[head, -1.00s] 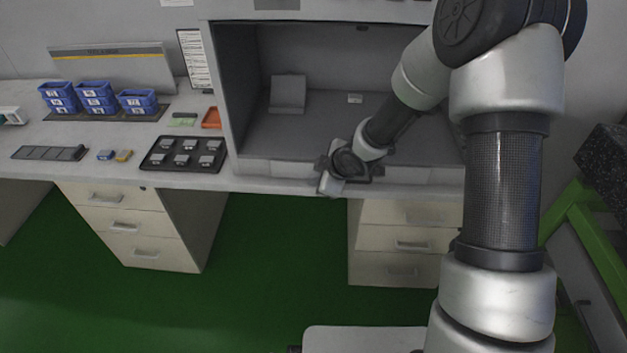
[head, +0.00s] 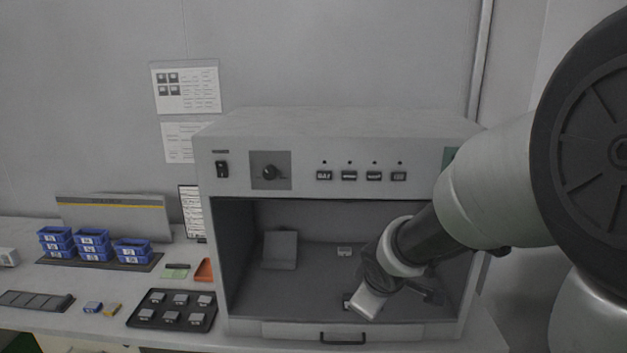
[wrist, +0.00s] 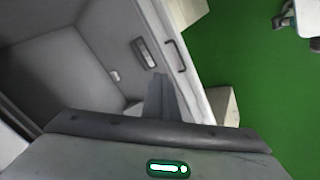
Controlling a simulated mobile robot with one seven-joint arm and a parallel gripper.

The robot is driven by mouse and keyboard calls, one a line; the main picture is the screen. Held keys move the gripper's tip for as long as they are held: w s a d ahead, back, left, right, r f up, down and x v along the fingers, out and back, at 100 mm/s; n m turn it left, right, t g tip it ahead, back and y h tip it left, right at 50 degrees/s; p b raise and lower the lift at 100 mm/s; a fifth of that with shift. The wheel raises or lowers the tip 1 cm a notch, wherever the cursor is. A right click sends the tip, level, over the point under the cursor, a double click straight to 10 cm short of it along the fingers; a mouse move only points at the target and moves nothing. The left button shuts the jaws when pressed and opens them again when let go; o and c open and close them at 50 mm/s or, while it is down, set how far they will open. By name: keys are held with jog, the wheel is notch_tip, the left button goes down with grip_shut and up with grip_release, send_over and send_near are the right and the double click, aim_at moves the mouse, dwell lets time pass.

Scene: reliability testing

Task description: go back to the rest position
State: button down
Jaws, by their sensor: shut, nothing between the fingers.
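The wrist view looks down past the fingers along the chamber's front edge and handle (wrist: 174,55), with green floor beyond. My arm comes in from the right and covers the right part of the chamber. I cannot tell how far the fingertips are from the chamber floor.
An angled grey block (head: 280,250) stands inside the chamber. To the left on the bench are a black tray (head: 143,322) of small parts, blue bins (head: 92,244), a dark slotted strip (head: 36,301) and an orange piece (head: 204,271). A wall is behind.

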jog(key=s+d+r+m+h+p, duration=0.15)
jog(key=s+d+r+m, duration=0.25)
jog(key=s+r, duration=0.5)
jog(key=s+a+r+m+g+y+p, duration=0.1)
jog(key=s+r+m+p, duration=0.3)
jog(key=s+r, duration=0.6)
jog(key=s+a+m+y, duration=0.1)
jog(key=s+m, duration=0.1)
jog(key=s, duration=0.1)
jog(key=shift+r, duration=0.2)
jog(key=shift+w, duration=0.1)
